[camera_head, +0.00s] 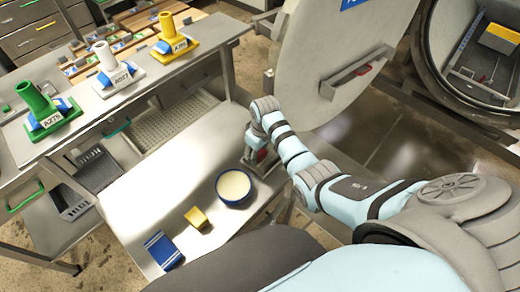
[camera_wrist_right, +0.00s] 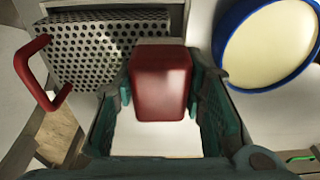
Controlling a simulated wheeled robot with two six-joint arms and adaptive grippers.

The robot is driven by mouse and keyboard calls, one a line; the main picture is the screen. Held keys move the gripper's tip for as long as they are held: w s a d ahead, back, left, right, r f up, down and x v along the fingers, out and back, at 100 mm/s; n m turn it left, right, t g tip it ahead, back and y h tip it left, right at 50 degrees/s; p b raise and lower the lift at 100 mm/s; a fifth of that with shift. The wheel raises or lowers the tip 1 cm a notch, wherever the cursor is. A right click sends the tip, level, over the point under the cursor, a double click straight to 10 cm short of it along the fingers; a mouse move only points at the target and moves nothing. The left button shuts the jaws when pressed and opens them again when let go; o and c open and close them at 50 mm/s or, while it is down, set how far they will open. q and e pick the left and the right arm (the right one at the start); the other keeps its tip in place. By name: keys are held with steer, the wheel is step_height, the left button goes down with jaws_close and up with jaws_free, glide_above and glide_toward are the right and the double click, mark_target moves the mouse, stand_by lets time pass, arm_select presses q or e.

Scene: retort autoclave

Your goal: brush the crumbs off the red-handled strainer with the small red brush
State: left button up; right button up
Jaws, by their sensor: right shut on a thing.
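The small red brush (camera_wrist_right: 163,82) is held between the fingers of my right gripper (camera_wrist_right: 163,110), which is shut on it. In the right wrist view the red-handled strainer shows as a grey perforated plate (camera_wrist_right: 85,50) with its red handle (camera_wrist_right: 38,75) at the left. The brush overlaps the plate's right side; I cannot tell whether they touch. No crumbs can be made out on the plate. In the head view my right gripper (camera_head: 259,148) is at the table's right edge, mostly hiding brush and strainer. My left gripper is not in view.
A blue bowl with cream contents (camera_head: 234,187) stands close to my right gripper. A yellow block (camera_head: 197,217) and a blue striped item (camera_head: 162,250) lie nearer. An open round door (camera_head: 335,60) stands beyond the arm. The table's middle (camera_head: 150,180) is clear.

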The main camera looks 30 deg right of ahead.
steer(key=shift+s+f, duration=0.15)
steer(key=r, duration=0.5)
steer(key=shift+w+r, duration=0.15)
steer(key=shift+w, duration=0.05)
steer(key=shift+r, duration=0.4)
steer(key=shift+r, duration=1.5)
